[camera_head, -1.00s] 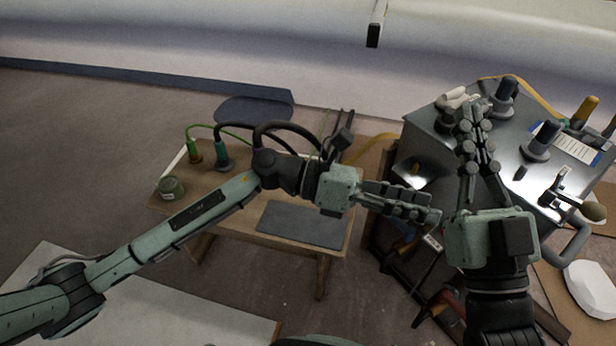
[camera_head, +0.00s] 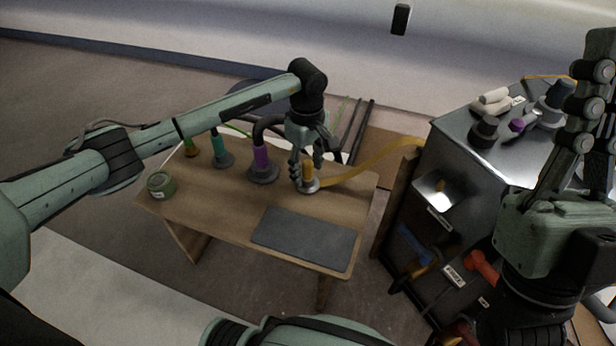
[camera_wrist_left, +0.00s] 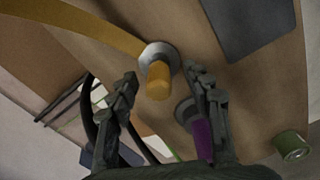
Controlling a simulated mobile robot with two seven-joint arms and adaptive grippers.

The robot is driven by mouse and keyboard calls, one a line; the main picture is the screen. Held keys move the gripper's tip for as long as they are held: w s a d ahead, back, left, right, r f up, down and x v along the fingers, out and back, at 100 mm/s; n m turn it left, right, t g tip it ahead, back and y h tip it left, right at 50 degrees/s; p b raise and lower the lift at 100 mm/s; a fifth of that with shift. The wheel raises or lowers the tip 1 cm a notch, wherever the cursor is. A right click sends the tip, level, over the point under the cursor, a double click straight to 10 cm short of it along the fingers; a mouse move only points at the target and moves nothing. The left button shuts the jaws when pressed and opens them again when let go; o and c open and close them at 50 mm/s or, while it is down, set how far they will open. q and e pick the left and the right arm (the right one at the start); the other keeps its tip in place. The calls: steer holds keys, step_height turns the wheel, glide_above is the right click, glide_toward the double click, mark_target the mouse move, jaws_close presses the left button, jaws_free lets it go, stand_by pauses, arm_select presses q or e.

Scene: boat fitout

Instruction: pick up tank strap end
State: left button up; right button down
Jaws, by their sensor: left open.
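The tank strap end looks to be the yellow-orange grip (camera_head: 308,171) in a round grey base on the wooden bench, with a yellow strap (camera_head: 375,168) running from it to the right. It also shows in the left wrist view (camera_wrist_left: 158,80). My left gripper (camera_head: 312,166) points down over it in the head view. In the left wrist view the left gripper (camera_wrist_left: 162,82) is open, with the orange grip between its fingers and apart from both. My right gripper (camera_head: 588,100) is at the right edge, pointing up; its finger gap is unclear.
A purple-gripped hose end (camera_head: 262,160) stands just left of the orange one. Teal (camera_head: 217,145) and green (camera_head: 190,147) ends stand farther left, with a green jar (camera_head: 160,185). A dark mat (camera_head: 305,238) lies in front. A metal cabinet (camera_head: 470,160) stands right.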

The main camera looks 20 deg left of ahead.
arm_select(q)
steer(key=shift+d+f, duration=0.1)
steer(key=shift+f, duration=1.35)
steer(key=shift+c, duration=0.6)
jaws_close()
